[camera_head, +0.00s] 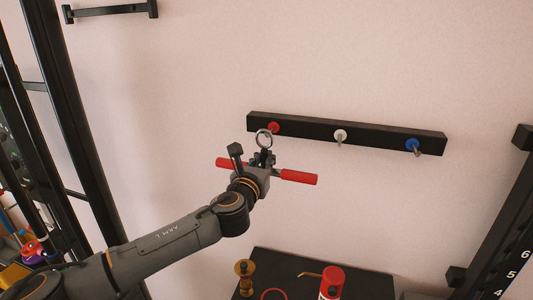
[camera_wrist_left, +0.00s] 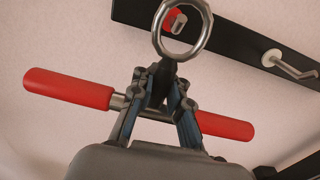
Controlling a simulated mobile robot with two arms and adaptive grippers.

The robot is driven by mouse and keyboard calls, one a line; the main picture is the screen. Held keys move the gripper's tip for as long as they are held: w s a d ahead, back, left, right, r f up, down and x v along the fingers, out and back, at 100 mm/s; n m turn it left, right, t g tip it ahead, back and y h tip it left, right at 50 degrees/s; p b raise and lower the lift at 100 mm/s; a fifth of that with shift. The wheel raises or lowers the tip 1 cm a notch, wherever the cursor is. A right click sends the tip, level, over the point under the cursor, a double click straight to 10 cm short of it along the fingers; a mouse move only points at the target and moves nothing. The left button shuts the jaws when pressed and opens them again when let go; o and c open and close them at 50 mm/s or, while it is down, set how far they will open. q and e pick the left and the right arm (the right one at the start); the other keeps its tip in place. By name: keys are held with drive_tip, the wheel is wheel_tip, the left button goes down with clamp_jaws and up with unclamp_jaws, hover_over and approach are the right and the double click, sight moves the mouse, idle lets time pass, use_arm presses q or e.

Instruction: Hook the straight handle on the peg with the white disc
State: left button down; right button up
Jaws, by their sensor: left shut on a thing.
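The straight handle (camera_head: 299,177) is a bar with red grips at both ends and a metal ring at its top middle. My left gripper (camera_head: 264,163) is shut on the bar between the red grips and holds it in the air before the wall. In the left wrist view the handle (camera_wrist_left: 70,88) lies across the fingers (camera_wrist_left: 160,108), ring up, the ring overlapping the peg with the red disc. The peg with the white disc (camera_head: 341,136) is in the middle of the black rail, right of the ring; it also shows in the left wrist view (camera_wrist_left: 289,64). My right gripper is not in view.
The black rail (camera_head: 380,141) also bears a red-disc peg (camera_head: 273,127) and a blue-disc peg (camera_head: 412,145). Below is a dark table (camera_head: 365,285) with a red bottle (camera_head: 331,280) and a brass item (camera_head: 244,277). Black racks stand left and right.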

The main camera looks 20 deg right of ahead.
use_arm(q)
drive_tip(key=shift+p+v, duration=0.9)
drive_tip(key=shift+v, duration=0.95)
drive_tip(key=shift+r, duration=0.15)
drive_tip(key=shift+s+a+f+p, duration=0.1)
drive_tip(key=shift+s+a+f, duration=0.3)
drive_tip(key=shift+s, duration=0.3)
drive_tip(key=shift+s+a+f+p, duration=0.15)
drive_tip(key=shift+s+a+f, duration=0.1)
drive_tip(key=shift+s+a, duration=0.35)
drive_tip(key=shift+s+a+f+p, duration=0.1)
drive_tip(key=shift+s+a+f, duration=0.3)
drive_tip(key=shift+s, duration=0.35)
